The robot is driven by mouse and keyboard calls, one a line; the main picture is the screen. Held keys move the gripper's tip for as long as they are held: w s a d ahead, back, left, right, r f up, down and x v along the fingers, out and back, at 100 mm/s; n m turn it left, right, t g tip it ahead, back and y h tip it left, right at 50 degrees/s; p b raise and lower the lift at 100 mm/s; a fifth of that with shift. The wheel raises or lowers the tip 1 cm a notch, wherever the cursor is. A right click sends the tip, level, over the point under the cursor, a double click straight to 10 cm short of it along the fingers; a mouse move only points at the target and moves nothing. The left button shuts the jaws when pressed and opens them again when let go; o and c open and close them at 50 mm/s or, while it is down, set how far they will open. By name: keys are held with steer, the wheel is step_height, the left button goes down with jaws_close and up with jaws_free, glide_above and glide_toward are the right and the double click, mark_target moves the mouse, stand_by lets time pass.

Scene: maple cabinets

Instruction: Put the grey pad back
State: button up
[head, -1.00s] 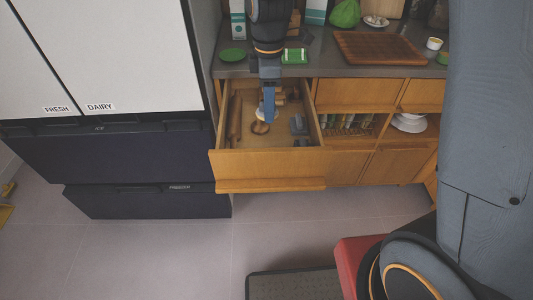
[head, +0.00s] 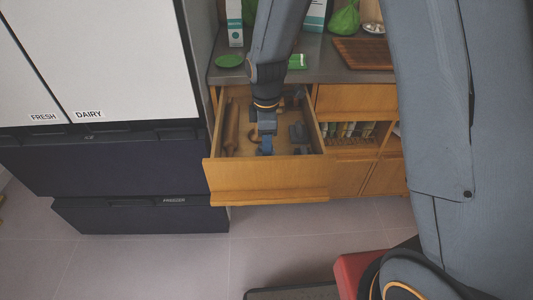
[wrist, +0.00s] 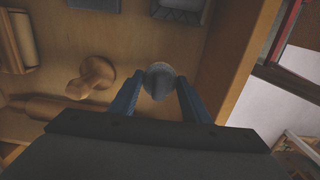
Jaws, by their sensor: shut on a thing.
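My gripper (head: 265,146) is low inside the open drawer (head: 262,182), near its front. In the wrist view its two blue fingers (wrist: 158,96) are closed on a small rounded grey thing (wrist: 158,78), which I take for the grey pad. It sits between the fingertips, over or near the wooden drawer floor; I cannot tell whether it touches the floor. In the head view the held pad is hidden by the gripper.
A wooden knobbed piece (wrist: 95,78) and a rolling pin (wrist: 52,108) lie in the drawer beside the gripper. Dark grey items (head: 299,134) lie at the drawer's right. The drawer's front wall (wrist: 240,65) is close. The counter (head: 345,68) is above.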

steer(key=shift+f, duration=1.7)
steer(key=shift+f, duration=0.15)
steer(key=o, duration=1)
step_height(320, 180, up, 12)
steer(key=shift+f+b, duration=0.2)
steer(key=shift+b, duration=0.45)
steer(key=shift+d+r, duration=0.1)
steer(key=shift+r, duration=0.3)
